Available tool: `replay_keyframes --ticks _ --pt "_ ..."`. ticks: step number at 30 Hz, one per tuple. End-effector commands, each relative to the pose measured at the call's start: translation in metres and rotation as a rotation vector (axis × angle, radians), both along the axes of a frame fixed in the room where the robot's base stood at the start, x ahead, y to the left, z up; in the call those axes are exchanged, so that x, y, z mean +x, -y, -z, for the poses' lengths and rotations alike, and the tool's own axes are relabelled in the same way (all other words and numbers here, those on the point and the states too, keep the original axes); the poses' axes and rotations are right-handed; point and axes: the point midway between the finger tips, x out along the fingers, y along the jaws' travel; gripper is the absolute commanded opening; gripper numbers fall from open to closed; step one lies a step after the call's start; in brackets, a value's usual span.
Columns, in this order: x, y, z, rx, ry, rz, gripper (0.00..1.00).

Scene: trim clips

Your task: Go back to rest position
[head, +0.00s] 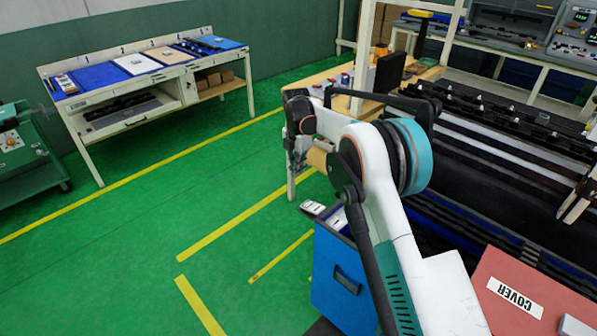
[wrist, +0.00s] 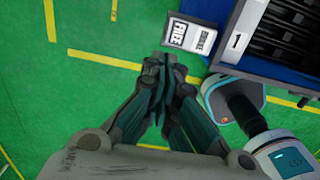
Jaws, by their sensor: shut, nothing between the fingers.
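My arm reaches up and to the left in the head view, with my gripper (head: 293,168) hanging down in front of the wooden table. In the wrist view my gripper (wrist: 162,62) has its fingers together with nothing between them. Below it is green floor with yellow lines.
The blue bin (head: 338,275) stands below my arm. A wooden table (head: 320,80) is behind my gripper. A long black rack (head: 500,165) and a red cover panel (head: 530,290) are on the right. A workbench (head: 140,95) stands far left. The floor between is clear.

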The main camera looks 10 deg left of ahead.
Motion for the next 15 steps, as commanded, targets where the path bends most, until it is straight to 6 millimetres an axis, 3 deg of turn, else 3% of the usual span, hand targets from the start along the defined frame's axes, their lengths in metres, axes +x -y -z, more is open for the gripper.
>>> replay_keyframes --ticks 10,15 --pt "0.000 0.001 -0.001 0.000 0.001 0.004 0.00" --pt "-0.004 0.014 -0.026 0.008 0.023 0.085 0.00"
